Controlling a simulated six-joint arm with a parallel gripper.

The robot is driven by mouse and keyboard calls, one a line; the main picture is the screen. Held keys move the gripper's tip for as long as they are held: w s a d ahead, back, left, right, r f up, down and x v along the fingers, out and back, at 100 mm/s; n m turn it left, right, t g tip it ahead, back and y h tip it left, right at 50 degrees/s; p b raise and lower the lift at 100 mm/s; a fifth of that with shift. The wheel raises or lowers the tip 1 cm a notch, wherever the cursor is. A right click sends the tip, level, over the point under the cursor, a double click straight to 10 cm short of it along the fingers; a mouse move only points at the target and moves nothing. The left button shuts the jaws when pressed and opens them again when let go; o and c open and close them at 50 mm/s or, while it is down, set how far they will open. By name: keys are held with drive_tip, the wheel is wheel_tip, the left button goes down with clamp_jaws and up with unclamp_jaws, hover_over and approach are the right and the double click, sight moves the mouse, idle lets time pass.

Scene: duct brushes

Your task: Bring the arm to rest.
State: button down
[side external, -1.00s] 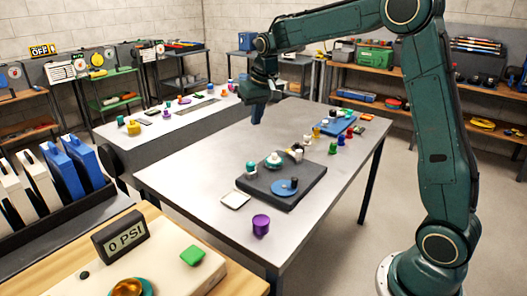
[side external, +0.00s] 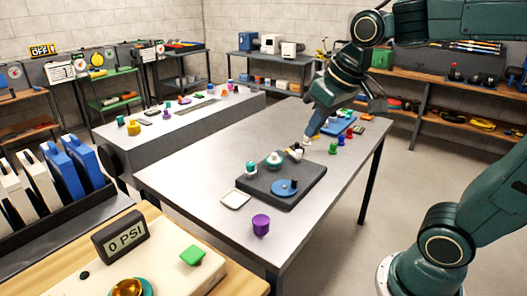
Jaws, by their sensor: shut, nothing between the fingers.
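My gripper (side external: 307,141) hangs at the end of my dark green arm in the side external view. It points down and left above the back right part of the grey table (side external: 180,177). Its fingertips look small and close together, with nothing seen between them. They appear near the back edge of the dark board (side external: 262,181); I cannot tell the exact height above the table. A blue disc (side external: 284,187) and a teal-and-white round piece (side external: 273,160) sit on the board.
A purple cup (side external: 261,224) and a white square dish (side external: 235,199) stand in front of the board. A blue tray (side external: 337,127) and several small coloured pieces lie right of my gripper. A "0 PSI" display (side external: 120,236) stands on the wooden bench at front left. The table's left part is clear.

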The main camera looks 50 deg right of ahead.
drive_tip(key=s+a+f+n, duration=0.1)
drive_tip(key=s+a+f, duration=0.1)
drive_tip(key=s, duration=0.8)
drive_tip(key=shift+f+t, duration=0.4)
drive_tip(key=shift+f, duration=0.4)
drive_tip(key=shift+a, duration=0.1)
